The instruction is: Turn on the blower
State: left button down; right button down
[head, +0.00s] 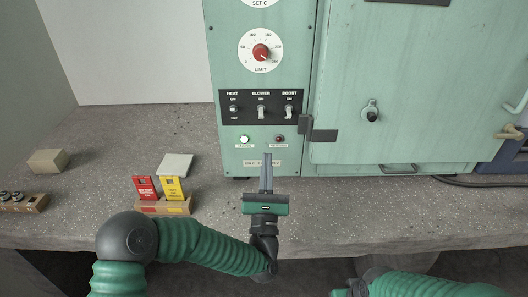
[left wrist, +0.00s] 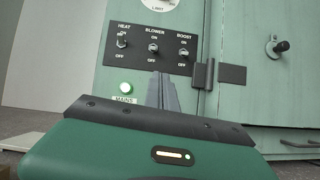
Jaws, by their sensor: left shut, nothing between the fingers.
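The blower switch (head: 261,111) is the middle toggle on the black panel of the green cabinet. It also shows in the left wrist view (left wrist: 154,55), with ON printed above it and OFF below. The lever is too small for me to tell its position surely. My left gripper (head: 266,158) is shut and empty, its fingers pointing up at the cabinet front below the blower switch. In the left wrist view the fingertips (left wrist: 161,78) show just under the panel, apart from the lever. My right gripper (head: 350,291) shows only partly at the bottom edge.
The heat switch (head: 234,109) and boost switch (head: 288,110) flank the blower switch. Below them are a lit lamp (head: 244,140) and a dark lamp (head: 279,139). Red and yellow tags (head: 172,189) stand on the bench at left.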

aim_at(261, 112)
pick_arm(q)
jog(key=shift+n+y, duration=0.6)
jog(key=shift+n, duration=0.3)
jog(key=x, duration=0.6)
jog(key=a+b+x, duration=0.1)
jog(key=x, duration=0.2)
jog(key=shift+w+r, duration=0.2)
jog(key=shift+r, duration=0.25)
jog(key=shift+s+a+r+p, duration=0.1)
jog(key=shift+s+r+p, duration=0.15)
jog(key=shift+p, duration=0.5)
